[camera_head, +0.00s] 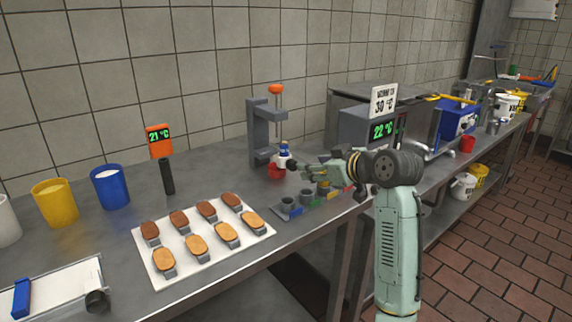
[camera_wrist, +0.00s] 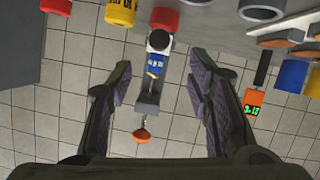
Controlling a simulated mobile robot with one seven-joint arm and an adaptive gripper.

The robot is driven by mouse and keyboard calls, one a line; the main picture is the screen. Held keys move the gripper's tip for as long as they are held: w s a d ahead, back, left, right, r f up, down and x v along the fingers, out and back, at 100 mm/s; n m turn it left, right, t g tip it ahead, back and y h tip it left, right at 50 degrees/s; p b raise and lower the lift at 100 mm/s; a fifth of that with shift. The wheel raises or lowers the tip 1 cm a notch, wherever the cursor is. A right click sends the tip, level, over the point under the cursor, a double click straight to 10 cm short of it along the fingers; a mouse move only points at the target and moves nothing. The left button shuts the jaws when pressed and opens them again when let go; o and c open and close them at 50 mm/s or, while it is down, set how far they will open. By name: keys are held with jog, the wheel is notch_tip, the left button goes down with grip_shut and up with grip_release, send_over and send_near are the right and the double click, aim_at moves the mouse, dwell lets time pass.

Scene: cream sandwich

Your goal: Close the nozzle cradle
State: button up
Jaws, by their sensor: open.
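A grey C-shaped stand (camera_head: 258,130) stands on the steel counter near the wall, with an orange knob (camera_head: 276,89) on a thin rod at its top. A white and blue nozzle-like piece (camera_head: 284,152) sits at the stand, above a red part (camera_head: 276,172). I cannot tell which part is the cradle or whether it is closed. My gripper (camera_head: 303,168) is just right of the stand. In the wrist view my gripper (camera_wrist: 158,82) is open, its fingers either side of the stand (camera_wrist: 148,103) and the blue and white piece (camera_wrist: 156,62), with nothing visibly gripped.
A row of grey cups (camera_head: 288,205) with coloured tags stands below my gripper. A white tray (camera_head: 208,272) of brown and tan biscuits lies front left. A thermometer (camera_head: 160,142) and blue (camera_head: 110,188) and yellow (camera_head: 55,204) tubs stand left. A grey machine (camera_head: 362,128) stands right.

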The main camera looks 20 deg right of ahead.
aim_at(294, 164)
jog(key=p+x, duration=0.2)
jog(key=x, duration=0.8)
jog(key=shift+w+f+p, duration=0.15)
jog(key=shift+w+p, duration=0.05)
jog(key=shift+p, duration=0.2)
jog(key=shift+c, duration=0.5)
grip_shut()
